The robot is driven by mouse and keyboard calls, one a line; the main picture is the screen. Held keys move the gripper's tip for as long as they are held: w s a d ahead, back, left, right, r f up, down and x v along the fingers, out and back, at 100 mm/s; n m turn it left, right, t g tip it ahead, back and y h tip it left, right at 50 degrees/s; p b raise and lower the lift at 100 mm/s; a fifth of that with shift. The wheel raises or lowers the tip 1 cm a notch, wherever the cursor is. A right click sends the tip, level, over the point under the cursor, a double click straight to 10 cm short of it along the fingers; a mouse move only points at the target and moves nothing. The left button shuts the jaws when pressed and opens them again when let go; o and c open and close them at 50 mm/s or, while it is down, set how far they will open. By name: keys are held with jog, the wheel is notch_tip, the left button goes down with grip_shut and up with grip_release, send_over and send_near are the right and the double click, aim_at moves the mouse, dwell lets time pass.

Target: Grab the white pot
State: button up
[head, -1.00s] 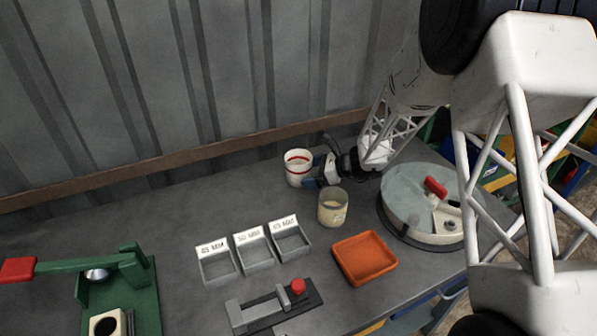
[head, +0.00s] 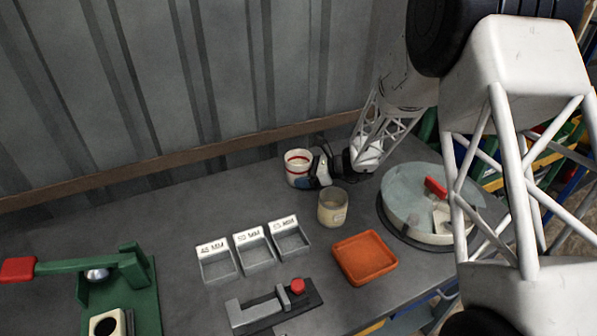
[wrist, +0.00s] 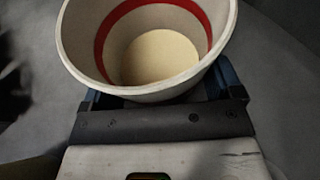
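The white pot (head: 297,171) stands upright on the bench near the back wall, with a red band at its rim. In the wrist view the pot (wrist: 150,50) fills the top middle; I look into it and see a pale yellowish bottom. My gripper (head: 308,180) is at the pot's right side, low down, with a blue finger in front of it. In the wrist view my gripper's blue fingers (wrist: 160,85) lie on either side of the pot's lower body, spread apart. The pot's wall hides the fingertips, so I cannot see whether they touch it.
A cream pot (head: 332,208) stands close in front of my gripper. A round machine (head: 425,205) is to the right. An orange tray (head: 364,258), labelled grey bins (head: 254,252) and a green press (head: 120,290) are further forward. The bench's back left is clear.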

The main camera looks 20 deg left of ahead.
jog(key=c, duration=0.4)
jog(key=shift+o, duration=0.2)
jog(key=shift+r, duration=5.05)
